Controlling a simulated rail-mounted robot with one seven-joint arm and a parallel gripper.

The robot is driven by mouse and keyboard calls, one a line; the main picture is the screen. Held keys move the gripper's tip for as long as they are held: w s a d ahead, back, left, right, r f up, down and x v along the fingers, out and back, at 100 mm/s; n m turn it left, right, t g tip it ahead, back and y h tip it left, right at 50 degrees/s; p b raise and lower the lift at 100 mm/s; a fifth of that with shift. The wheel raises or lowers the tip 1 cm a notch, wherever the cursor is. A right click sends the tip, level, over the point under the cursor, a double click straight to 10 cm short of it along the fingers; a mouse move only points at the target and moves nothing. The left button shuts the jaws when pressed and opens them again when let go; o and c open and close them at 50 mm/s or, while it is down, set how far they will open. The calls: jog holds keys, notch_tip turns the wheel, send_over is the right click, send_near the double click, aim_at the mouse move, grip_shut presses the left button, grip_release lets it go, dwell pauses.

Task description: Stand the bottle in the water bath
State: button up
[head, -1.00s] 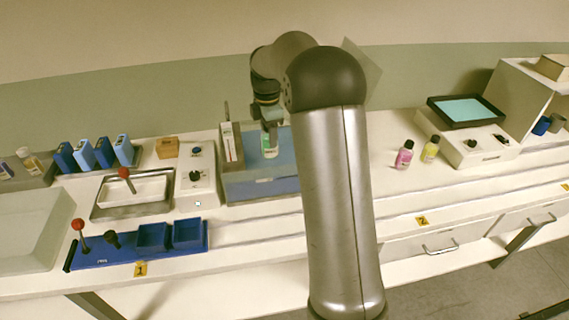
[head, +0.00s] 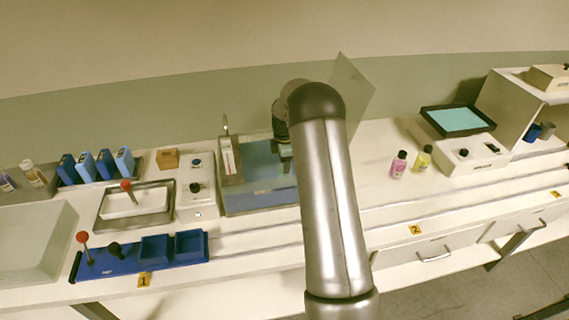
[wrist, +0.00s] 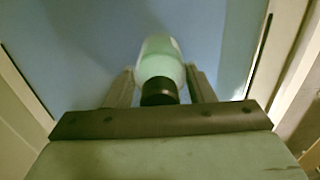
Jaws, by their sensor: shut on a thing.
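The water bath (head: 245,203) is a clear-walled tank with blue water or floor inside, at the centre-left of the head view. My gripper (head: 286,160) points down into its right part. In the wrist view my gripper (wrist: 160,88) is shut on the bottle (wrist: 159,64), with one finger on each side near its black cap. The bottle is pale with a green part and sits over the blue of the bath (wrist: 80,45). In the head view the bottle is mostly hidden by my arm. I cannot tell whether its base touches the bath floor.
A thermometer-like holder (head: 229,158) stands at the bath's left back. A control box (head: 196,186) is left of the bath. A pink bottle (head: 399,165) and a yellow bottle (head: 423,159) stand to the right. The bench between bath and bottles is partly clear.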

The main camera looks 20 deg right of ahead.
jog(key=shift+f, duration=0.45)
jog(key=shift+f, duration=0.25)
jog(key=o, duration=1.1)
jog(key=shift+r, duration=0.1)
